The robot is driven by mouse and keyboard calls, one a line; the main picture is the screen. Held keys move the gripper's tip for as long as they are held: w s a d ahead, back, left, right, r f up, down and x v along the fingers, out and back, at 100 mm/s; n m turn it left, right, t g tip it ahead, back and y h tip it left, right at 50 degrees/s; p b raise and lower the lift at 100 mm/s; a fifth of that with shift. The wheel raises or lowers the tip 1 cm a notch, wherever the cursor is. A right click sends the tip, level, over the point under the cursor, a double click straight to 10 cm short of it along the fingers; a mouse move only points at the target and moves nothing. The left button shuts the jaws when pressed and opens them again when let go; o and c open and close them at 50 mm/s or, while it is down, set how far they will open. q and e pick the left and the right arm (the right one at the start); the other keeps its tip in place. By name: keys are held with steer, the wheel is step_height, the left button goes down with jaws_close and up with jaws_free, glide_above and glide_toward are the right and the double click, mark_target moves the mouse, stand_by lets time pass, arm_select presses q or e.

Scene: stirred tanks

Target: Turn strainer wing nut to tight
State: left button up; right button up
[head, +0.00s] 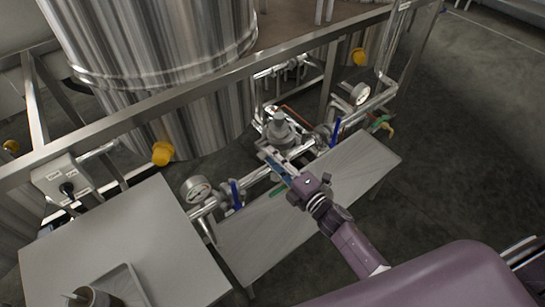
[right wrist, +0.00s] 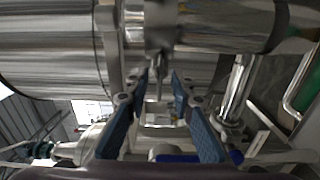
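The strainer (head: 279,128) is a shiny metal body in the pipe run behind the low shelf in the head view. My right gripper (head: 268,156) reaches it from the front, with its fingertips close to its near side. In the right wrist view, the blue fingers of this gripper (right wrist: 161,88) stand apart on either side of a small metal stem, probably the wing nut (right wrist: 157,76), under a clamp band (right wrist: 160,25). I cannot tell whether the fingers touch it. In the head view the nut is hidden or too small to make out. My left gripper is not in view.
Pressure gauges (head: 197,190) and (head: 360,94) and blue-handled valves (head: 236,194) sit on the pipes either side. A metal shelf (head: 262,238) and a grey table (head: 105,240) lie in front. A large steel tank (head: 155,60) and frame rail stand behind. The floor at right is clear.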

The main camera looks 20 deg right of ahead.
steer(key=shift+c, duration=0.2)
jaws_close()
stand_by(0.3)
steer(key=m+p, duration=0.2)
steer(key=m, duration=1.5)
steer(key=shift+f+m+p, duration=0.1)
steer(key=shift+m+p, duration=0.2)
stand_by(0.5)
